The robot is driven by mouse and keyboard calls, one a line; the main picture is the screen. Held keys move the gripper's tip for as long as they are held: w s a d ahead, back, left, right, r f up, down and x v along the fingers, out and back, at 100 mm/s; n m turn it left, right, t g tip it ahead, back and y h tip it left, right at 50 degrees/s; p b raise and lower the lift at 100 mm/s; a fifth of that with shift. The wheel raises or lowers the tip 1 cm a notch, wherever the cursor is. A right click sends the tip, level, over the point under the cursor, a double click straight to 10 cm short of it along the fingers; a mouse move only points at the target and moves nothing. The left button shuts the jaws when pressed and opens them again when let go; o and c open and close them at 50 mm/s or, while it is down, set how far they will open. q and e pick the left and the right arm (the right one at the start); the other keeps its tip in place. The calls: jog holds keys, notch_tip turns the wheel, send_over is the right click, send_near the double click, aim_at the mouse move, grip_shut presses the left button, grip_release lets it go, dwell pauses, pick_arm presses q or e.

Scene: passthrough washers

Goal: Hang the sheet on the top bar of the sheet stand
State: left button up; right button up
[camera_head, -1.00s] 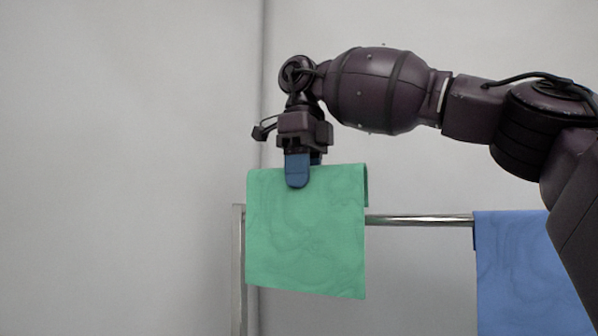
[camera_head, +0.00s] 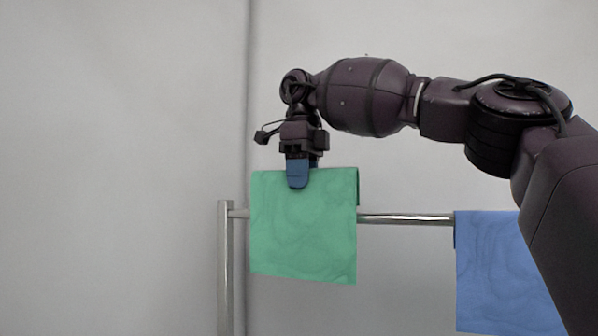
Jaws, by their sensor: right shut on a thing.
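A green sheet (camera_head: 303,232) hangs folded from my right gripper (camera_head: 299,180), which points down and is shut on its top edge. The sheet's front flap hangs in front of the top bar (camera_head: 405,219) of the metal sheet stand. A short back flap shows at the sheet's right edge. The sheet's top fold is above the bar's height in the picture. The bar passes out of sight behind the front flap, so I cannot tell whether it runs between the flaps. My left gripper is not in view.
A blue sheet (camera_head: 495,265) hangs over the bar at the right, partly hidden by my right arm. The stand's left post (camera_head: 225,270) is left of the green sheet. Bare bar lies between the two sheets. A plain wall is behind.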

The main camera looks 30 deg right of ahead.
jog(key=shift+w+d+r+p, duration=0.1)
jog(key=shift+w+d+p, duration=1.1)
jog(key=shift+w+d, duration=0.35)
notch_tip(320, 180, down, 2)
jog(key=shift+s+d+b, duration=0.1)
jog(key=shift+s+b, duration=0.05)
jog(key=shift+b, duration=0.55)
jog(key=shift+f+b, duration=0.5)
jog(key=shift+f, duration=0.35)
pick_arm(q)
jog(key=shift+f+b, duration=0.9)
pick_arm(e)
jog(key=shift+f, duration=1.75)
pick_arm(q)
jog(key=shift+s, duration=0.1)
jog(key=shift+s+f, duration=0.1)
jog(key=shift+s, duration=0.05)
pick_arm(e)
jog(key=o, duration=1.2)
